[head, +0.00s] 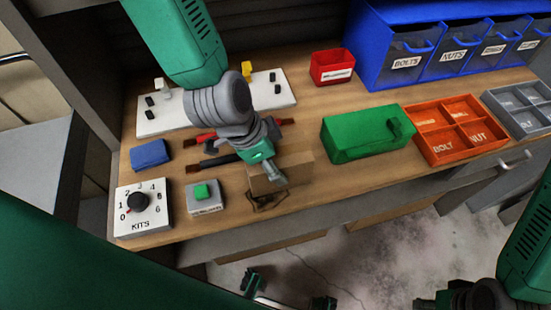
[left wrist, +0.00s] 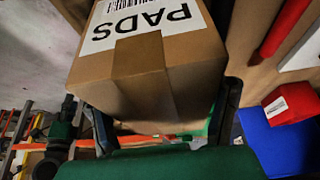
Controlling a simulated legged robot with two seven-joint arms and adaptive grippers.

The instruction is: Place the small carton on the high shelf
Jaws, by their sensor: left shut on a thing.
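The small carton (head: 282,172) is a brown cardboard box near the front edge of the wooden bench, partly hidden by my left gripper (head: 266,185). In the left wrist view the carton (left wrist: 150,80) fills the middle, with tape and a white label reading PADS. My left gripper (left wrist: 165,115) is shut on it, with a dark finger at each side. I cannot tell whether the carton touches the bench top. Dark parts low in the head view may belong to my right gripper; its jaws do not show clearly. I cannot make out the high shelf.
A green box (head: 365,135) and an orange divided tray (head: 455,130) stand right of the carton. A red bin (head: 332,67) and blue drawers (head: 400,25) stand behind. A KITS dial box (head: 140,208) and a green button box (head: 204,196) are on the left.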

